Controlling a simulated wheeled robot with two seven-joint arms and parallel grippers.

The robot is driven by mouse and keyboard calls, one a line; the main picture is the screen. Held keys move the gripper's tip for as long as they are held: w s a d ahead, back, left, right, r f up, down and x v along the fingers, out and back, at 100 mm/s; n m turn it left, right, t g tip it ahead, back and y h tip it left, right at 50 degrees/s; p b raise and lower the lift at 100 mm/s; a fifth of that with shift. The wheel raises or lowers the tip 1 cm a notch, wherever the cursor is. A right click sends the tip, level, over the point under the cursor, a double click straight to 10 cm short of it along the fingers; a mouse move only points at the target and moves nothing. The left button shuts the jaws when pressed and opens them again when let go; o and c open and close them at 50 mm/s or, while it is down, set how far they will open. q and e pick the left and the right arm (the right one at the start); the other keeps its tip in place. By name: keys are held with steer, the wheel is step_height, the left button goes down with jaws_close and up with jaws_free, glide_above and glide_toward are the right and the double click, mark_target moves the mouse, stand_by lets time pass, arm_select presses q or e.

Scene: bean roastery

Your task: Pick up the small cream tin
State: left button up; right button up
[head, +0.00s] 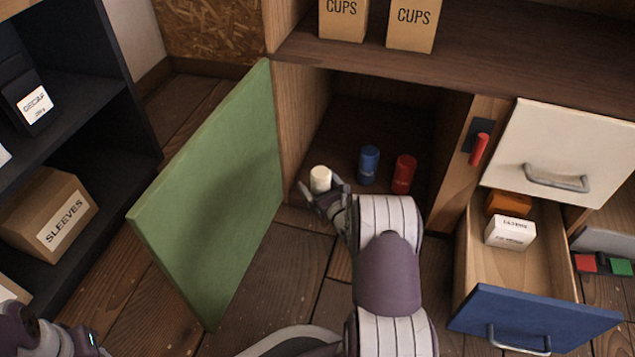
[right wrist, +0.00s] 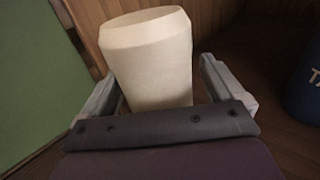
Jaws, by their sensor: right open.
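The small cream tin (head: 320,179) stands upright at the front left of the open cabinet's floor, near its left wall. My right gripper (head: 324,190) is at the tin, with its jaws open. In the right wrist view the cream tin (right wrist: 152,60) stands between the two fingers of the gripper (right wrist: 160,95), with one finger on each side. A gap shows at the right finger; whether the left finger touches the tin I cannot tell. My left arm shows at the lower left corner of the head view, but its fingers are not visible.
A blue tin (head: 368,165) and a red tin (head: 404,174) stand to the right of the cream tin. The open green door (head: 215,200) is on the left. A blue-fronted drawer (head: 535,318) stands open at the right with boxes inside. Cups boxes (head: 411,25) stand above.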

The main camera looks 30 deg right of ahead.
steer(key=s+a+p, duration=0.1)
steer(key=s+p, duration=0.6)
steer(key=s, duration=0.5)
steer(key=shift+s, duration=0.15)
steer(key=shift+a, duration=0.1)
steer(key=shift+c, duration=0.3)
